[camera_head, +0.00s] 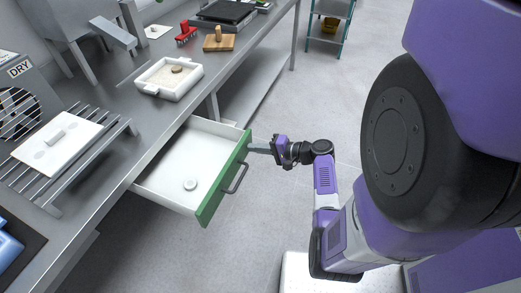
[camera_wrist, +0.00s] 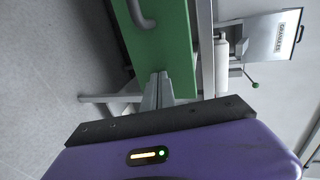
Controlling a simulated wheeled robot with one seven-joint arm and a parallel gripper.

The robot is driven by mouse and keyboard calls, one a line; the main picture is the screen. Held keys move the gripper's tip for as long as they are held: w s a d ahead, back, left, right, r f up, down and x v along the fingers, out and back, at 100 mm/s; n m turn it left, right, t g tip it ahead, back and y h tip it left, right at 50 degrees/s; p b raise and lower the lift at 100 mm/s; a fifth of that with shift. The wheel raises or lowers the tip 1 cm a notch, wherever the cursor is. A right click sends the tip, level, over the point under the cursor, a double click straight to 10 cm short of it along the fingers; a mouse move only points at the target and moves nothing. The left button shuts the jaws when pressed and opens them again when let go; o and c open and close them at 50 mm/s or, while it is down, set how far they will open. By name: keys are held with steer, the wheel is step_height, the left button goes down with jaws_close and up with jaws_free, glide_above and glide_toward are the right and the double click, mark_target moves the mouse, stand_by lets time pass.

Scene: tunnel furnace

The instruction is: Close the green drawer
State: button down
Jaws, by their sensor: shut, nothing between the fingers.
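The green drawer (camera_head: 224,178) stands pulled out from under the steel bench. In the wrist view the shut fingers (camera_wrist: 158,82) point at the green front (camera_wrist: 158,45), with the grey handle (camera_wrist: 138,14) at upper left. Whether the tips touch the front is hard to tell.
On the bench are a white tray (camera_head: 190,86), a rack with a white plate (camera_head: 62,140), a red brush (camera_head: 186,33) and a wooden block (camera_head: 219,42). A bench leg (camera_head: 296,38) stands farther back.

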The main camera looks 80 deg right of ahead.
steer(key=w+d+b, duration=0.2)
steer(key=w, duration=0.6)
steer(key=w+d+b, duration=0.2)
steer(key=w+b, duration=0.1)
steer(key=w, duration=0.5)
steer(key=w+d+b, duration=0.2)
steer(key=w+b, duration=0.1)
steer(key=w, duration=0.6)
steer(key=shift+f, duration=0.1)
steer(key=shift+w+d+b, duration=0.15)
steer(key=shift+w+b, duration=0.15)
steer(key=shift+w, duration=0.3)
steer(key=shift+w+r, duration=0.25)
steer(key=shift+w, duration=0.1)
